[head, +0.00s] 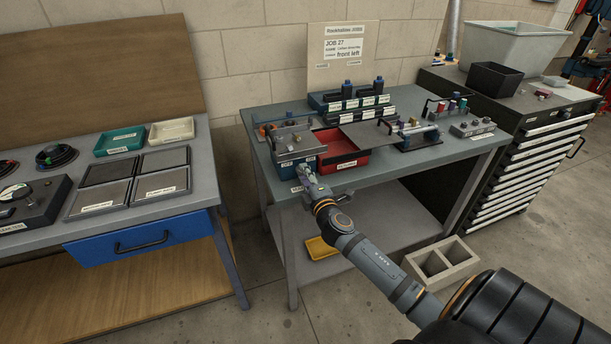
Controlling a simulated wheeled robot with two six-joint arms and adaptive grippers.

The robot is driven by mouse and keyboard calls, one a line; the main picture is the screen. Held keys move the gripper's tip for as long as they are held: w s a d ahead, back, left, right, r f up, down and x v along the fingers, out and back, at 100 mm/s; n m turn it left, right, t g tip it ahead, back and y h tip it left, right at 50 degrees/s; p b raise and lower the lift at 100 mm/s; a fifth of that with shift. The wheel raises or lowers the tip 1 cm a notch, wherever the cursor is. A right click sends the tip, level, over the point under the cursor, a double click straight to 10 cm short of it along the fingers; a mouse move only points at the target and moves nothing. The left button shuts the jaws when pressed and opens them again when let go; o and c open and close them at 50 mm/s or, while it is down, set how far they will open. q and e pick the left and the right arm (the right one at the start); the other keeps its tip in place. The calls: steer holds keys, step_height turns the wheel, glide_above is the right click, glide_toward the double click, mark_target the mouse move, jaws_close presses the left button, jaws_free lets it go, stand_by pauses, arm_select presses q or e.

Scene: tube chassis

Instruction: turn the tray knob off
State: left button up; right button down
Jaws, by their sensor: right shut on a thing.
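My right gripper (305,174) reaches in from the lower right to the front edge of the middle bench. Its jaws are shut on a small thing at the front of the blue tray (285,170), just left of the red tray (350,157). The thing appears to be the tray knob, but the fingers hide it almost wholly, and its turn position cannot be read. A grey metal plate (296,142) lies above the blue tray. My left gripper is not in view.
The middle bench (462,148) also carries labelled racks (358,103) and a small control box (473,128). A left bench (205,190) holds flat plates and dials. A drawer cabinet (530,150) stands right. A concrete block (440,262) and yellow tray (320,248) sit low.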

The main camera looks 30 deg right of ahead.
steer(key=c, duration=1.1)
jaws_free()
